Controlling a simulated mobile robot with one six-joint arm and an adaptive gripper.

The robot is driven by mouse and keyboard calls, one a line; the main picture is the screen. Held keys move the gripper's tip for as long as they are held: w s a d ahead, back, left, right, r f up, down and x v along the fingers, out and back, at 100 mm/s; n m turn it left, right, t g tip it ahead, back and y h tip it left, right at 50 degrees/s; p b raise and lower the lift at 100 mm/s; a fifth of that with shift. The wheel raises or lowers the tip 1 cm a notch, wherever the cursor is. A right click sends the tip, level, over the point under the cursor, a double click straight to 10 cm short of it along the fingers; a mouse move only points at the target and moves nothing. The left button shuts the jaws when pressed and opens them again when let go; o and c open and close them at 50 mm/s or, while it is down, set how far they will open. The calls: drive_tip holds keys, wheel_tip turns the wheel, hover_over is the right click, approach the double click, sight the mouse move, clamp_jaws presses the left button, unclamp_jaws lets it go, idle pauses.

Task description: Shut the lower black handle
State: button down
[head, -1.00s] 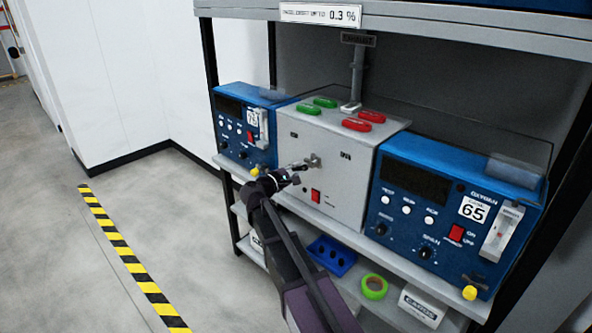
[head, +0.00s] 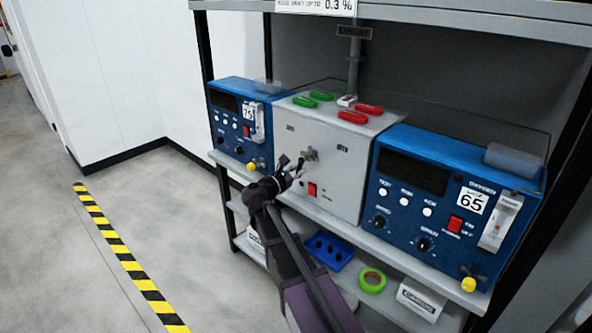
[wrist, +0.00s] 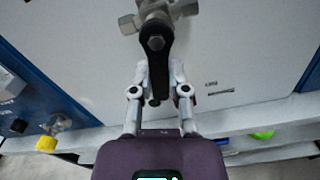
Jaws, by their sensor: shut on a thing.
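The black handle (wrist: 156,50) sits on a metal valve fitting (wrist: 178,10) on the front of the grey box; the fitting also shows in the head view (head: 311,154). In the wrist view the handle points from the fitting straight toward my gripper (wrist: 159,82). My gripper is shut on the handle's free end, one finger on each side. In the head view my gripper (head: 292,168) is at the lower left of the fitting. The handle is small there and partly hidden by the fingers. Only this one black handle is clear.
The grey box (head: 345,185) has a red switch (head: 312,189) just below the fitting. Blue analysers stand left (head: 228,110) and right (head: 420,165). The lower shelf holds a blue tray (head: 345,248) and green tape (head: 372,281). The floor at left is clear.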

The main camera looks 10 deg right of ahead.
drive_tip(key=shift+s+d+f+n, duration=0.1)
drive_tip(key=shift+s+d+n, duration=0.15)
drive_tip(key=shift+n, duration=0.35)
drive_tip(key=shift+s+d+n, duration=0.1)
drive_tip(key=shift+s+n, duration=0.15)
drive_tip(key=shift+n, duration=0.35)
drive_tip(key=c, duration=0.6)
unclamp_jaws()
drive_tip(key=shift+a, duration=0.1)
drive_tip(key=v, duration=1.1)
drive_tip(key=shift+s+a, duration=0.2)
drive_tip(key=shift+a, duration=0.15)
